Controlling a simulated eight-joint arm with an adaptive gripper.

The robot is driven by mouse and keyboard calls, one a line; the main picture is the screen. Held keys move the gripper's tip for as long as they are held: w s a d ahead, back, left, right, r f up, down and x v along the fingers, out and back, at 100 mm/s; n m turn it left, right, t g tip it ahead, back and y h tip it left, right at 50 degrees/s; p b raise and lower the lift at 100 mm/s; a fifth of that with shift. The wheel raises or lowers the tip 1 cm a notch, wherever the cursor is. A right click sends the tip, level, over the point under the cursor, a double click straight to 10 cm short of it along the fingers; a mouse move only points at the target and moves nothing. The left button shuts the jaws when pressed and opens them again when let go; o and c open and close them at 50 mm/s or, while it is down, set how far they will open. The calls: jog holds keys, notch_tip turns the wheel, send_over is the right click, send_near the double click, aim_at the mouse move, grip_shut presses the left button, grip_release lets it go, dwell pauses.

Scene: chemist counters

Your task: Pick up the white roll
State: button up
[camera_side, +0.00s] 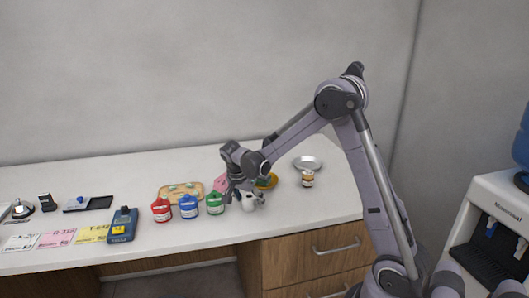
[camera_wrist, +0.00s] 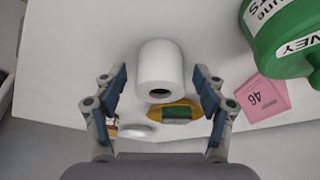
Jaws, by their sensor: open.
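The white roll (camera_wrist: 160,66) lies on the white counter (camera_side: 120,179), its end with the dark core hole facing the bottom of the wrist view. My gripper (camera_wrist: 158,85) is open, with one finger to the left of the roll and one to the right. Gaps show between both fingers and the roll, so nothing is held. In the side view my gripper (camera_side: 238,188) points down at the roll (camera_side: 250,204), which it partly hides.
A green bottle (camera_side: 214,204) stands close to the left of the roll, with blue (camera_side: 188,207) and red (camera_side: 161,210) ones farther left. A pink card (camera_wrist: 263,98) lies nearby.

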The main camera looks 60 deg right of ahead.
jog(key=c, duration=1.2)
jog(key=shift+c, duration=0.2)
jog(key=shift+r, duration=0.1)
